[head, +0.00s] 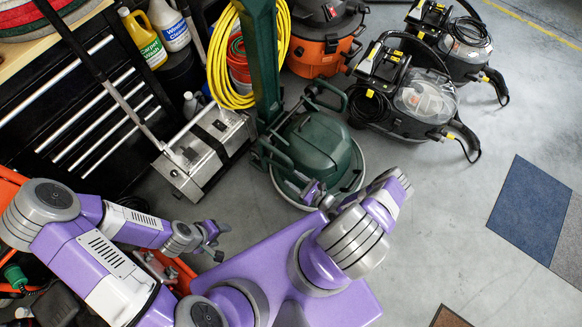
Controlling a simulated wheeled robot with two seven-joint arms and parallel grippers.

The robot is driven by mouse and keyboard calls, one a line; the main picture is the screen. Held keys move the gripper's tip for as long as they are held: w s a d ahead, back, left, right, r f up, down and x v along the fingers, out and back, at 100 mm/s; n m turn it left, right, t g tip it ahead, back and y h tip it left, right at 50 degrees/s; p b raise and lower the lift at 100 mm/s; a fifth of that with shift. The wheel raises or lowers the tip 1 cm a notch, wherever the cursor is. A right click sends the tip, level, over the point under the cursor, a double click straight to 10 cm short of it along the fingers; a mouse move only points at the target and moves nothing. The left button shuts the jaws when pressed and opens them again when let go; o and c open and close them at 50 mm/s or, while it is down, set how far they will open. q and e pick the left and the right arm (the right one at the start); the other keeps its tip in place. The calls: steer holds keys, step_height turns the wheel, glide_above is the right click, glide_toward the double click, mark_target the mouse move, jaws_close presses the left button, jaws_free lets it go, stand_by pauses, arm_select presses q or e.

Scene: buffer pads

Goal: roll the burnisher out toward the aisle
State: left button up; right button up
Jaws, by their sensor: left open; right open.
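The burnisher (318,147) is a dark green floor machine with a round base, standing on the grey floor at upper middle. Its thick green handle column (261,60) rises toward the top edge of the picture. My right gripper (312,192) is open at the near edge of the burnisher's base and overlaps it in the picture. I cannot tell whether it touches. Part of the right gripper is hidden behind my own arm. My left gripper (216,232) is open and empty, left of and nearer than the burnisher, over bare floor.
An orange and black vacuum (322,45) stands behind the burnisher. Black carpet machines (405,95) stand to its right. A silver box-shaped tool (205,150) and a black drawer cabinet (75,125) are left. Open floor lies right, with a blue mat (528,205) and a yellow line (535,22).

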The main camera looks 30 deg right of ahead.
mark_target(291, 166)
steer(key=w+h, duration=0.1)
steer(key=w, duration=0.1)
steer(key=w+d+m+h+b, duration=0.1)
steer(key=w, duration=0.1)
steer(key=w+d+f+m+t+h+b, duration=0.1)
steer(key=w, duration=0.2)
steer(key=shift+d+f, duration=0.1)
jaws_close()
stand_by(0.3)
steer(key=shift+s, duration=0.1)
